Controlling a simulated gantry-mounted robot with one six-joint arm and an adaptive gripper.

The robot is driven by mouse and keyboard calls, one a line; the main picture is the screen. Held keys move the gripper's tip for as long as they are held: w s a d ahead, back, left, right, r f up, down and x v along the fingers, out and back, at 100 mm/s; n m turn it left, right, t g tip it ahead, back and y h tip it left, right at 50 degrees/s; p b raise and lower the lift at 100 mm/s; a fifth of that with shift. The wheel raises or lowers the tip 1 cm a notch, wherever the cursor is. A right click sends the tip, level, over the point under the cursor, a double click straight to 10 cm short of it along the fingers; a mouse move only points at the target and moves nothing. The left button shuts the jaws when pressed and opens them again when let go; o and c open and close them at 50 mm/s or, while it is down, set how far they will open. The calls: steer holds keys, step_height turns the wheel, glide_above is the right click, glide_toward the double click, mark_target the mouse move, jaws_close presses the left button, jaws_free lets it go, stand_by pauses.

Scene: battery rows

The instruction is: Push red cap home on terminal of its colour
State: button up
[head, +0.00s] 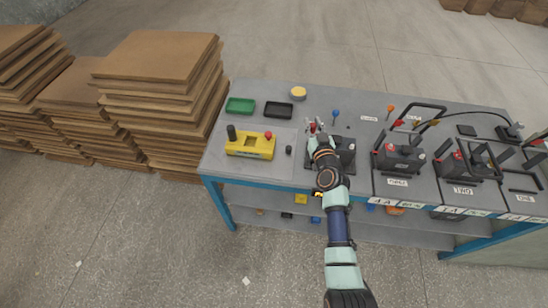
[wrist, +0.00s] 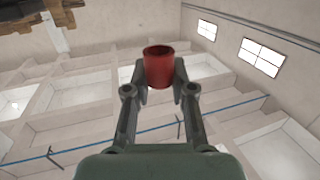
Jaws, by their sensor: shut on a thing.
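My gripper (wrist: 158,75) is shut on the red cap (wrist: 158,66), a short open-topped cylinder held between the fingertips in the wrist view. In the head view my gripper (head: 316,127) is over the work table, at the back left part of a dark battery (head: 346,150). Only a trace of red shows between the fingers there. My arm covers much of this battery, so its terminals are hidden. I cannot tell whether the cap touches anything. The wrist view looks past the cap at walls and windows, with no battery or terminal in it.
A yellow box (head: 248,147) with a red knob and a black post stands to the left. Green (head: 240,105) and black (head: 278,109) trays and a yellow round item (head: 298,92) lie behind. A blue-handled tool (head: 336,114) is close by. More batteries (head: 399,157) stand right.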

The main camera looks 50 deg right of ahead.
steer(key=shift+m+g+h, duration=0.6)
steer(key=shift+h, duration=0.1)
steer(key=d, duration=0.1)
steer(key=s+d+r, duration=0.1)
steer(key=d, duration=0.1)
steer(key=d+r, duration=0.1)
steer(key=shift+s+d, duration=0.2)
steer(key=shift+s, duration=0.2)
steer(key=shift+f+b, duration=2.15)
steer(key=shift+f, duration=0.2)
steer(key=shift+a+f+b, duration=0.1)
steer(key=shift+b, duration=0.2)
steer(key=shift+f+b, duration=0.35)
steer(key=shift+b, duration=0.05)
steer(key=shift+f+b, duration=1.1)
steer(key=shift+b, duration=0.1)
steer(key=o, duration=0.9)
steer(key=shift+r, duration=0.1)
